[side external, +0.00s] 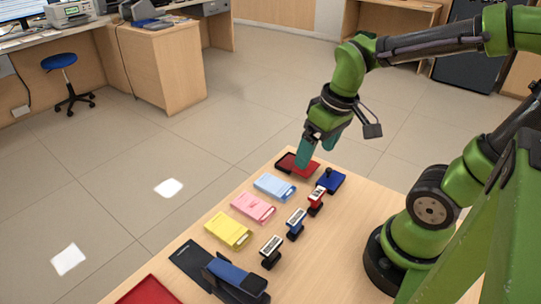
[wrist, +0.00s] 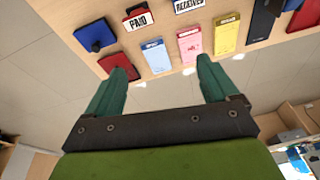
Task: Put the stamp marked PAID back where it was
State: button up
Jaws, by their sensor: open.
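The PAID stamp (wrist: 138,19) is a red stamp with a white label reading PAID. In the side view a red stamp (side external: 317,200) stands upright on the wooden counter, beside the blue ink pad. A RECEIVED stamp (wrist: 188,5) is next to it, blue in the side view (side external: 296,219). A third, black stamp (side external: 270,250) stands nearer the camera, its label unreadable. My gripper (side external: 317,152) is open and empty, above the far end of the counter near the red ink pad. Its two green fingers (wrist: 160,67) are apart in the wrist view.
A red ink pad (side external: 300,165) and a blue ink pad (side external: 331,180) lie at the far end. Light blue (side external: 274,186), pink (side external: 253,207) and yellow (side external: 228,229) pads line the left edge. A blue-and-black device (side external: 236,277) and red tray (side external: 148,294) are near the camera.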

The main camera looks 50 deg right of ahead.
jog(key=a+r+m+t+y, duration=0.1)
jog(key=a+r+m+t, duration=0.1)
jog(key=r, duration=0.4)
jog(key=a+t, duration=0.1)
jog(key=t, duration=0.1)
jog(key=shift+s+a+r+m+t+y, duration=0.15)
jog(key=shift+a+r+m+t+y, duration=0.05)
jog(key=shift+a+m+t+y, duration=0.15)
